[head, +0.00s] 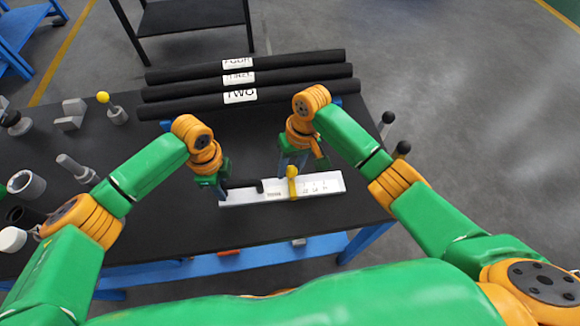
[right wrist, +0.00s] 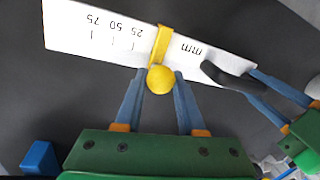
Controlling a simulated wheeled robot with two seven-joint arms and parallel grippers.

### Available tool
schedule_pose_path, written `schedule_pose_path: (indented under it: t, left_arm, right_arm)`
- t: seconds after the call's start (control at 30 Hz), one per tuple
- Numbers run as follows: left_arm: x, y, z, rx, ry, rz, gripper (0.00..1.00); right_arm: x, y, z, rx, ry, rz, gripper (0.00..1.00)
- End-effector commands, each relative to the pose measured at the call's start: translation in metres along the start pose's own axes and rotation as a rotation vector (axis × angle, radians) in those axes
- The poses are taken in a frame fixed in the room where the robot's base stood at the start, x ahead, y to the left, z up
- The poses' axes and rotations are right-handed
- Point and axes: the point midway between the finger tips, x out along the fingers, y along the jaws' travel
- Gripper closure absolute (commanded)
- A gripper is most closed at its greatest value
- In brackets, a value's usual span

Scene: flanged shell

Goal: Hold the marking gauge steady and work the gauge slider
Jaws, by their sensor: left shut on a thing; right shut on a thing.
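The marking gauge (head: 325,184) is a long white bar with a printed scale, lying near the front of the black table; the right wrist view shows its 25, 50, 75 and mm marks (right wrist: 85,28). A black grip (right wrist: 225,75) runs along its left part in the head view. The yellow gauge slider (head: 292,186) wraps the bar between the mm print and the 25 mark. Its round yellow knob (right wrist: 160,79) sits between the blue fingertips of my right gripper (head: 291,166), shut on it. My left gripper (head: 222,188) is shut on the gauge's black-grip end.
Three black rolls (head: 250,80) with white labels lie behind my grippers. Metal parts, a yellow-topped piece (head: 103,97) and rings (head: 26,184) stand on the left of the table. The table's front edge is close to the gauge. Bare table lies left of the gauge.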

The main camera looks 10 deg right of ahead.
Motion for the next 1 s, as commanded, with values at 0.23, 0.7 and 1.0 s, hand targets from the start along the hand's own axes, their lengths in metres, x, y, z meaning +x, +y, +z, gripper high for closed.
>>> schedule_pose_path:
  t: [0.23,0.7,1.0]
  left_arm:
    - [0.001,0.001,0.0,0.002,0.0,0.003,1.0]
    - [0.001,0.001,0.001,0.001,-0.003,0.003,1.0]
    - [0.0,0.001,0.001,0.001,-0.003,0.002,1.0]
  right_arm:
    - [-0.007,0.04,0.007,0.004,0.002,0.001,1.0]
    - [-0.015,0.073,0.014,0.0,0.002,0.001,1.0]
    - [-0.014,0.072,0.014,-0.001,0.001,0.0,0.31]
